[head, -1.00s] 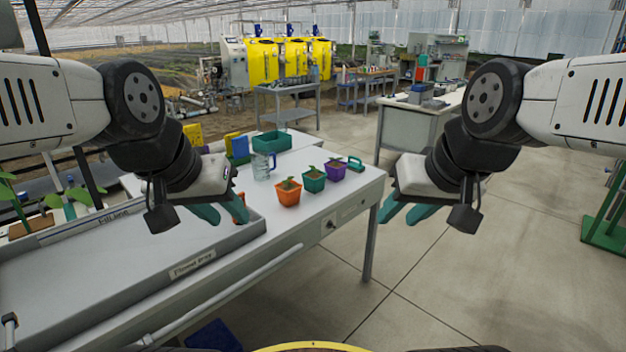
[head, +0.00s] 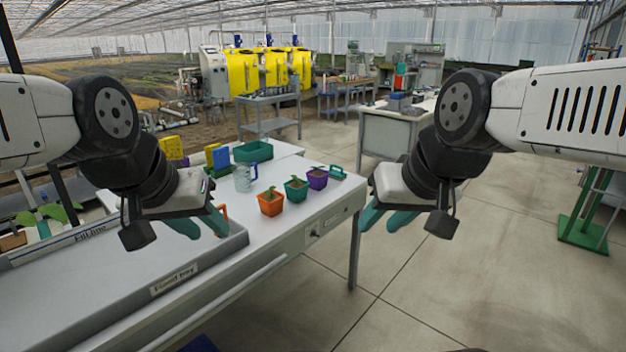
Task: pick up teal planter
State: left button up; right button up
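The teal planter (head: 296,190) is a small square pot with a seedling. It stands upright on the white bench between the orange planter (head: 271,204) and the purple planter (head: 317,179). Neither gripper touches the teal planter.
A clear jug (head: 244,178) with a blue handle and a green bin (head: 267,151) stand behind the planters. A teal-handled tool (head: 339,172) lies near the bench corner. The flood tray (head: 120,281) fills the bench's left part. Open floor (head: 460,270) lies to the right.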

aim_at(296, 191)
jog(key=i+l+u, duration=0.4)
jog(key=i, duration=0.4)
jog(key=i+l+u, duration=0.45)
jog(key=i+l, duration=0.3)
